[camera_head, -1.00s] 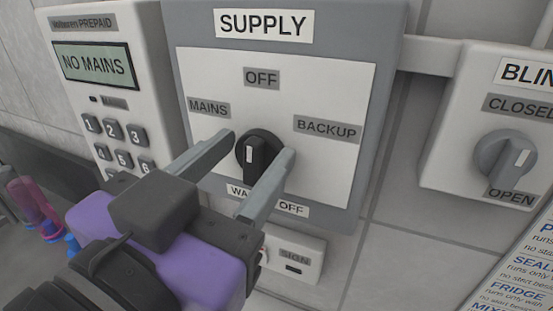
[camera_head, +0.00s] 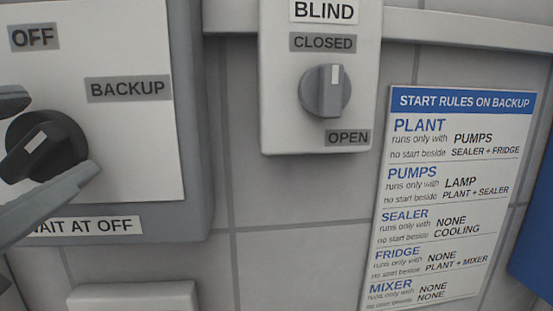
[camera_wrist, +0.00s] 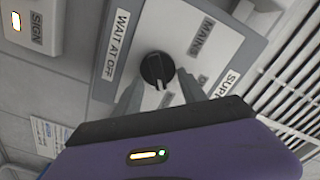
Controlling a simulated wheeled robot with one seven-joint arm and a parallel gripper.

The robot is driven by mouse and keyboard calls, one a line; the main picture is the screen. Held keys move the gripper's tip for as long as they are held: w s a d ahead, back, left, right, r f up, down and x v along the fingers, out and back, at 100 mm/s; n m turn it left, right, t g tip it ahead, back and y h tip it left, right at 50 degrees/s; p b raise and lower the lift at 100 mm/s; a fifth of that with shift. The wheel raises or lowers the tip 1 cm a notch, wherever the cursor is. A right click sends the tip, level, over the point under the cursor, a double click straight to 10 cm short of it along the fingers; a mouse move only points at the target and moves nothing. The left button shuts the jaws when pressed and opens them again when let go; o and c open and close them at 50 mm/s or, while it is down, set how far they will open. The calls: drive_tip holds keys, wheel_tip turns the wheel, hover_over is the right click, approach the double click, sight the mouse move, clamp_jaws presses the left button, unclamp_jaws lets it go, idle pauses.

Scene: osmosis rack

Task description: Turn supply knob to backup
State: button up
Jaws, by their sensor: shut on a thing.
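The supply knob (camera_head: 42,147) is a round black dial with a raised grip and a white mark, at the left edge of the head view. Its mark tilts to the upper right, between the OFF label (camera_head: 33,37) and the BACKUP label (camera_head: 127,88). My gripper (camera_head: 61,134) has one finger at the knob's upper left and one at its lower right, shut on it. In the wrist view the knob (camera_wrist: 157,68) sits between the fingertips. The BACKUP label is hidden there, while the WAIT AT OFF label (camera_wrist: 116,44) shows.
Right of the grey supply panel (camera_head: 190,120) is the blind box with its grey knob (camera_head: 325,91), mark up toward CLOSED. A start rules sheet (camera_head: 455,200) hangs further right. A sign box (camera_head: 132,297) is below the panel. Bare tiled wall lies between them.

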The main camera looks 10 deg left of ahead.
drive_tip(key=shift+f+m+b, duration=0.2)
drive_tip(key=shift+m+b, duration=0.2)
drive_tip(key=shift+m, duration=0.2)
drive_tip(key=o, duration=1.4)
drive_tip(key=shift+r, duration=0.1)
drive_tip(key=shift+c, duration=0.2)
drive_tip(key=v, duration=0.7)
drive_tip(key=shift+s, duration=0.4)
